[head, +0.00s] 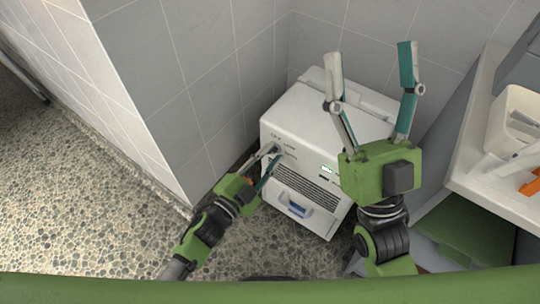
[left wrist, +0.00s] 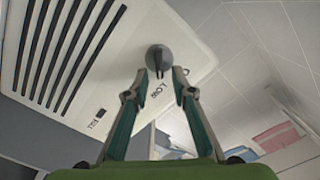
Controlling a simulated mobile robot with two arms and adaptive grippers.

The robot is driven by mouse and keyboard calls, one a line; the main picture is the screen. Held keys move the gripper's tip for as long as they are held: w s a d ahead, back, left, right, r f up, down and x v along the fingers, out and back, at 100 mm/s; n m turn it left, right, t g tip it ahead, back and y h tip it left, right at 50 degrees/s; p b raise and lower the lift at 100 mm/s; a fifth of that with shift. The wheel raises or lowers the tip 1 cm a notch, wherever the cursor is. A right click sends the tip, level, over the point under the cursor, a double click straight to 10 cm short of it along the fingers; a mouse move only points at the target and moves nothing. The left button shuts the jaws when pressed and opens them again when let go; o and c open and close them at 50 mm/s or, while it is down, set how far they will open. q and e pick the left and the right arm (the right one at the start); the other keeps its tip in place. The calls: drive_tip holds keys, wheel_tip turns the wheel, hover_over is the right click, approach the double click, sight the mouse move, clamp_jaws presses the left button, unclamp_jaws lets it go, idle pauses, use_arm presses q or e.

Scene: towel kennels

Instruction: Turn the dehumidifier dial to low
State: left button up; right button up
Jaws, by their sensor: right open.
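The dehumidifier is a white box (head: 300,125) standing on the floor in the tiled corner. Its grey round dial (left wrist: 160,58) shows in the left wrist view with a dark bar across it. My left gripper (head: 273,153) is at the dehumidifier's front upper-left part, hiding the dial in the head view. Its fingertips (left wrist: 160,72) are apart at the dial's two sides; whether they touch it is unclear. My right gripper (head: 369,75) is wide open and empty above the dehumidifier.
The dehumidifier's front has a dark vent grille (head: 306,188), a small green display (head: 327,169) and a blue-and-white part (head: 296,206). Grey tiled walls are close behind and left. A white counter (head: 480,185) with a bin (head: 515,115) stands right. Pebbled floor (head: 90,195) is clear at left.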

use_arm(q)
drive_tip(key=v, duration=1.2)
